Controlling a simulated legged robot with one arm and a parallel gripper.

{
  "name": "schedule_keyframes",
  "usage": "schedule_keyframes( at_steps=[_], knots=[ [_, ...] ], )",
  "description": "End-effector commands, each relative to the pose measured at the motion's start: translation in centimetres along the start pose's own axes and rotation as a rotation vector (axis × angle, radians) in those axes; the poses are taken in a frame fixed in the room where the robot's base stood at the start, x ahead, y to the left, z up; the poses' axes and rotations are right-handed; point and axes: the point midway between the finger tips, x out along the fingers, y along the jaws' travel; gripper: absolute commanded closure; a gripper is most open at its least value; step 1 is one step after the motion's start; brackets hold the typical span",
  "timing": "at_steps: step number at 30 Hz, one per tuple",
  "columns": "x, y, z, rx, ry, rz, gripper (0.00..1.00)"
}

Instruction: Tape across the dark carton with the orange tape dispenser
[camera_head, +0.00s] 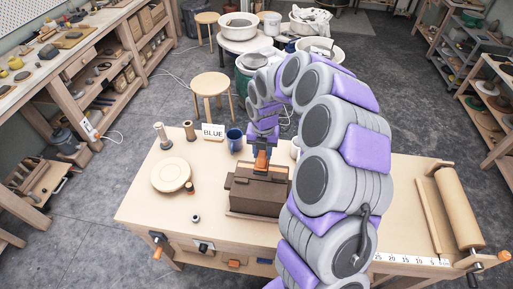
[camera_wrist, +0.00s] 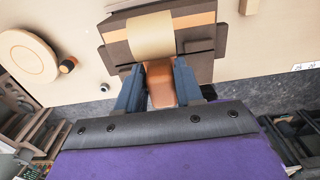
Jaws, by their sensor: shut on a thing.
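The dark brown carton (camera_head: 258,196) sits on the workbench, partly behind my arm in the head view. It also shows at the top of the wrist view (camera_wrist: 117,52), with a lighter tan strip (camera_wrist: 201,19) along it. My gripper (camera_wrist: 160,72) is shut on the orange tape dispenser (camera_wrist: 160,88), one dark finger on each side. In the head view my gripper (camera_head: 263,148) holds the orange dispenser (camera_head: 261,160) upright at the carton's top. A wide tan band (camera_wrist: 151,37) lies ahead of the orange body, over the carton; whether it touches is unclear.
A round wooden disc (camera_head: 170,174), a small dark-and-orange cylinder (camera_head: 190,188) and a small ring (camera_head: 196,217) lie left of the carton. A BLUE sign (camera_head: 213,132) and blue mug (camera_head: 234,140) stand behind. A roller (camera_head: 459,207) is at the right end.

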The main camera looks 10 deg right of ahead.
Motion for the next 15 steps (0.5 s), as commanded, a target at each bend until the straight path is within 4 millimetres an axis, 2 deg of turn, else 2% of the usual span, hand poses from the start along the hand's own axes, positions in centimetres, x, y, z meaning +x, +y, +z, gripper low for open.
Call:
schedule_keyframes(
  at_steps=[8,15],
  knots=[
    [3.9,0.8,-0.4,0.000,-0.001,-0.008,1.00],
    [3.7,1.1,-3.1,-0.001,-0.004,-0.010,1.00]
  ],
)
